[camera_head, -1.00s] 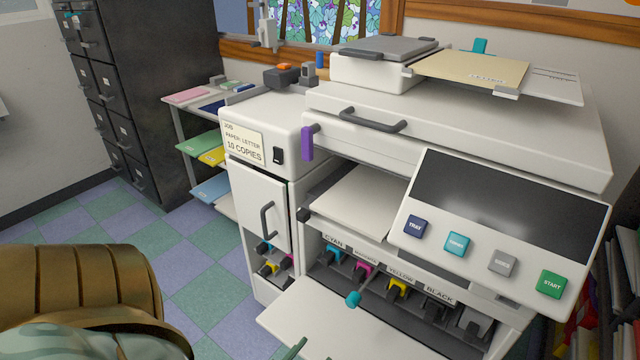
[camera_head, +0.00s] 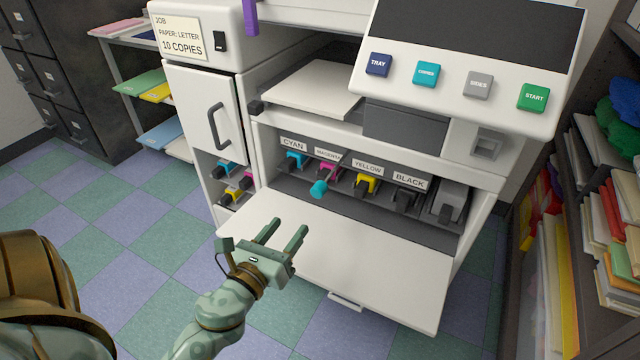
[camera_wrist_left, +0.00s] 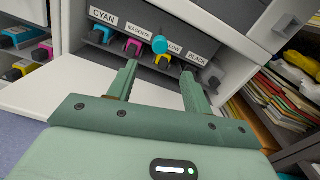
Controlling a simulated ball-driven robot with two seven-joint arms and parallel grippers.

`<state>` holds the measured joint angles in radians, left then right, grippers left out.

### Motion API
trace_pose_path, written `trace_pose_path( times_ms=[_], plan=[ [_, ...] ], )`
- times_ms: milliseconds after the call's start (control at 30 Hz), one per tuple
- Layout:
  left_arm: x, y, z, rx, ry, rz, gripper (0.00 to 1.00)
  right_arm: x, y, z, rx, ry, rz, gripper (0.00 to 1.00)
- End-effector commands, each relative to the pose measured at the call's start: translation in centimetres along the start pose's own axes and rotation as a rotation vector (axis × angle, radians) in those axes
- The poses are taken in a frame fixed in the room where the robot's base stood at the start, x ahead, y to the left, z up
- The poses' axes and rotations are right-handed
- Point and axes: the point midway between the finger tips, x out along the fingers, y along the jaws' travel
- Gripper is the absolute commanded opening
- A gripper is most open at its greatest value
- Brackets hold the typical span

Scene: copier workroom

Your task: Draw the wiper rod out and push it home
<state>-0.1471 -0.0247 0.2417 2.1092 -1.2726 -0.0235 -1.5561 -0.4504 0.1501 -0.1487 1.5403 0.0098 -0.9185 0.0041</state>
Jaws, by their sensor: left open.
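The wiper rod shows as a round teal knob (camera_head: 319,188) sticking out of the copier's open toner bay, below the magenta and yellow cartridges. In the left wrist view the knob (camera_wrist_left: 160,44) lies beyond the fingertips, slightly above the gap between them. The rest of the rod is hidden behind the knob. My left gripper (camera_head: 288,226) is open and empty, above the lowered white front door (camera_head: 380,275). It is in front of the knob, lower and to its left, and apart from it. My right gripper is not in view.
Cyan, magenta (camera_head: 328,171), yellow (camera_head: 367,184) and black cartridges line the bay behind the knob. The control panel (camera_head: 455,80) overhangs above. A closed side door (camera_head: 206,120) is at the left, and shelves of paper (camera_head: 600,200) at the right. Floor at the left is free.

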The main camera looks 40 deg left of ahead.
Motion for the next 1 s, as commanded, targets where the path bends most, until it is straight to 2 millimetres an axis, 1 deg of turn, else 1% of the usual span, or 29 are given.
trace_pose_path(
  times_ms=[67, 167, 200, 267, 333, 433, 500, 633, 700, 800, 1000],
  plan=[
    [0.6, -0.1, 0.1, 0.011, -0.002, -0.001, 0.5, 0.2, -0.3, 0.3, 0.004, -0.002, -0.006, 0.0],
    [2.1, -0.1, 0.3, 0.009, -0.003, -0.003, 0.5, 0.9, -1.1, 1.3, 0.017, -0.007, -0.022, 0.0],
    [3.0, -0.1, 0.4, 0.011, -0.004, -0.005, 0.5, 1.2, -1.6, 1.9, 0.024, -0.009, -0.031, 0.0],
    [4.4, -0.2, 0.2, 0.009, -0.003, -0.006, 0.5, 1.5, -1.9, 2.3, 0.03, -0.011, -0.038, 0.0],
    [6.3, -0.2, 0.2, 0.008, -0.003, -0.006, 0.5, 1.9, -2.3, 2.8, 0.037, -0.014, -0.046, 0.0],
    [8.9, -0.1, 0.0, 0.007, 0.0, -0.005, 0.5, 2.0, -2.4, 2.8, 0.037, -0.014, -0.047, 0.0],
    [10.7, -0.1, -0.2, 0.006, 0.001, -0.003, 0.5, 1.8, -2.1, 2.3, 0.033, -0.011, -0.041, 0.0],
    [13.3, -0.1, -0.3, 0.005, 0.003, -0.003, 0.5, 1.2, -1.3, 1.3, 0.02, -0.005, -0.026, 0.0],
    [14.4, -0.1, -0.4, 0.003, 0.004, -0.003, 0.5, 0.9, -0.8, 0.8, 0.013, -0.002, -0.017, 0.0],
    [15.5, -0.1, -0.4, 0.004, 0.005, -0.003, 0.5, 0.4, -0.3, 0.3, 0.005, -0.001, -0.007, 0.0],
    [16.2, -0.1, -0.3, 0.003, 0.004, -0.002, 0.5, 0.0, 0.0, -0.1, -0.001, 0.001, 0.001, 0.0]
  ],
)
